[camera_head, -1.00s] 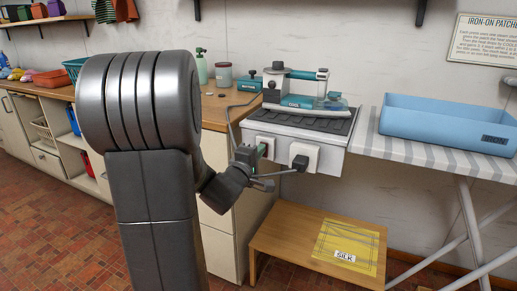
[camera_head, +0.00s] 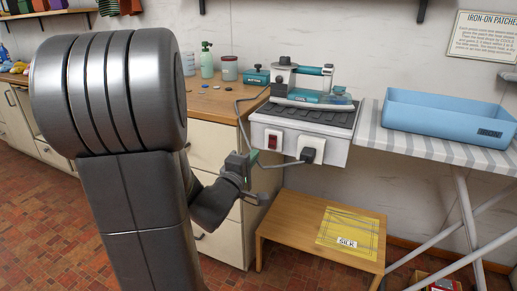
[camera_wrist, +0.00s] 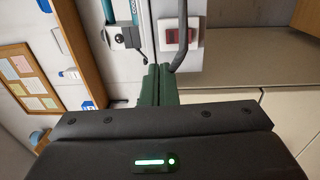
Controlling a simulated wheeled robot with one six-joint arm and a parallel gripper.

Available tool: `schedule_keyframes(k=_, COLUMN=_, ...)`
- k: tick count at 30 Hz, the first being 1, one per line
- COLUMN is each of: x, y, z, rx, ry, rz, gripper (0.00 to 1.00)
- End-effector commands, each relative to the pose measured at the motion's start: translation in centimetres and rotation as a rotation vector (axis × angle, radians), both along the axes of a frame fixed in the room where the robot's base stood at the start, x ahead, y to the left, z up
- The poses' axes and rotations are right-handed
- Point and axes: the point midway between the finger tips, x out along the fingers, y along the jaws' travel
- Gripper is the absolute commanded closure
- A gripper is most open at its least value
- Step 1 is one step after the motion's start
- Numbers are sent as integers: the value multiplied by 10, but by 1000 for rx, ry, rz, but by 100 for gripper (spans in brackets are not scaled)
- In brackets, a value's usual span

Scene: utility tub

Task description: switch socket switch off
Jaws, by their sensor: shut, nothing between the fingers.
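The socket switch (camera_head: 274,142) is a red rocker in a white plate on the front of the ironing stand's box. It also shows in the wrist view (camera_wrist: 180,37), top centre. The frames do not clearly show which way the rocker is tipped. A black plug (camera_head: 308,155) sits in the white socket to its right. My gripper (camera_head: 253,158) is below and left of the switch in the head view, apart from it. Its green fingers are closed together and empty in the wrist view (camera_wrist: 157,86), a little below the switch plate.
An iron (camera_head: 305,88) stands on the dark ribbed mat on the box. A grey cord (camera_head: 240,115) hangs close to the gripper. A low wooden table (camera_head: 290,225) is below, with a yellow silk packet (camera_head: 347,232). A blue bin (camera_head: 440,120) is on the right.

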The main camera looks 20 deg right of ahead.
Motion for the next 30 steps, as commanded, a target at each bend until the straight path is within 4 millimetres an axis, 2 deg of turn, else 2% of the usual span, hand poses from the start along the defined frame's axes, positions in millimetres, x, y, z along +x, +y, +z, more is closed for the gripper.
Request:
schedule_keyframes(k=6, x=-14, y=17, z=4, rx=0, ry=0, rz=2, gripper=100)
schedule_keyframes(k=19, x=-16, y=18, z=3, rx=0, ry=0, rz=0, gripper=100)
schedule_keyframes(k=25, x=-10, y=11, z=0, rx=1, ry=1, rz=-2, gripper=100)
schedule_keyframes(k=30, x=4, y=-6, z=-3, rx=0, ry=0, rz=-4, gripper=100)
